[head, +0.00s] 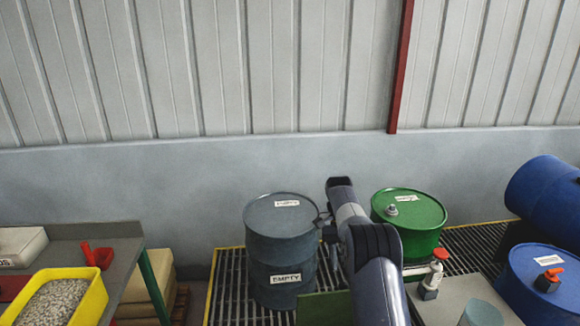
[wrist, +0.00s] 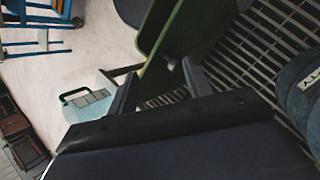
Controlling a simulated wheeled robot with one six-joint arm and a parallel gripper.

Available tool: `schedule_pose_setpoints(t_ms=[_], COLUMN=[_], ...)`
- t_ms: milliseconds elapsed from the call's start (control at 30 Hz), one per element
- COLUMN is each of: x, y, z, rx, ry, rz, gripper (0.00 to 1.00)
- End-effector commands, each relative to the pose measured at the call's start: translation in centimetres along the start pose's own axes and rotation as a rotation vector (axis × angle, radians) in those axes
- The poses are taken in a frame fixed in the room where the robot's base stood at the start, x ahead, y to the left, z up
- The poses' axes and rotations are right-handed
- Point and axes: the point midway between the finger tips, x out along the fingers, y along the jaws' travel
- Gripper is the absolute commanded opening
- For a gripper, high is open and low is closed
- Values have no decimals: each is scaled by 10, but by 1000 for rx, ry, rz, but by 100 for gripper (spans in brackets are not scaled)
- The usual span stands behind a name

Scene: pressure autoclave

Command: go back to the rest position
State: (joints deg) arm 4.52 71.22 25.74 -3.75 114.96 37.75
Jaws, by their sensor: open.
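My gripper (wrist: 160,68) is open in the wrist view, its two dark fingers apart with nothing held between them. A dark green panel (wrist: 178,32) shows beyond the fingertips; I cannot tell the exact gap. In the head view my arm reaches up from the bottom centre, between the grey drum (head: 283,245) marked EMPTY and the green drum (head: 415,212). The hand is partly hidden there, close to the right side of the grey drum; I cannot tell whether it touches.
Drums stand on a floor grating (head: 228,290). Blue drums (head: 535,275) are at right. A bench with a red-topped bottle (head: 432,279) is right of my arm. A yellow bin (head: 95,298) of grey pieces is at left. A wall closes the back.

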Motion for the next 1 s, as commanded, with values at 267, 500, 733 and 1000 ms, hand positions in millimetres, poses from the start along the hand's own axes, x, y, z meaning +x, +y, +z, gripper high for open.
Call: schedule_pose_setpoints(t_ms=[267, 500, 733, 1000], x=[44, 69, 72, 71], y=[-18, -28, -29, -29], z=[-21, -33, -34, -34], rx=[2, 3, 3, 3], ry=[-2, 0, 5, 5], rz=[2, 0, -4, -5], gripper=[49, 49, 49, 49])
